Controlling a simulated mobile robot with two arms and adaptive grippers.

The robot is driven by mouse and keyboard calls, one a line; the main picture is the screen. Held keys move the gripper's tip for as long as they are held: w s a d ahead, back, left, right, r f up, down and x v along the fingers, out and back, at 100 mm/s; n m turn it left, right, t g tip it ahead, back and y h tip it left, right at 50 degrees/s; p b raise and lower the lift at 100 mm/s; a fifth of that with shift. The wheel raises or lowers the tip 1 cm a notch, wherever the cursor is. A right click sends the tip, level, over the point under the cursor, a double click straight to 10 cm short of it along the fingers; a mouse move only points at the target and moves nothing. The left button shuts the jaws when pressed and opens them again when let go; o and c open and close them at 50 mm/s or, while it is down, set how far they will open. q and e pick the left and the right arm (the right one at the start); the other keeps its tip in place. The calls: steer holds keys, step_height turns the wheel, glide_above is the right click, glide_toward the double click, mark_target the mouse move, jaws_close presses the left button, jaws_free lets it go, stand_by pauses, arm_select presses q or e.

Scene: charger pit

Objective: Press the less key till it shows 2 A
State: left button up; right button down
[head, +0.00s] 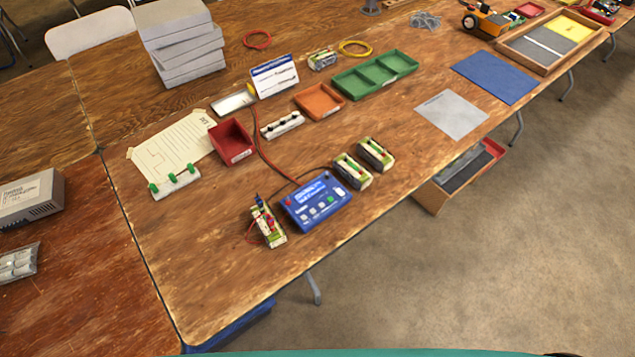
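A blue charger (300,222) sits near the front edge of the wooden table, tilted in the picture. Its small display (312,189) is lit, but the text is too small to read. Below the display is a row of small keys (312,211), some pale and one green; I cannot tell which is the less key. A red cable (265,152) runs from the charger's back toward the back of the table. Neither of my grippers is in view.
A small circuit block (269,228) with wires stands left of the charger, and two battery-like blocks (353,171) (375,154) stand at its right. A red tray (232,142) lies behind. The table's front edge (270,290) is clear.

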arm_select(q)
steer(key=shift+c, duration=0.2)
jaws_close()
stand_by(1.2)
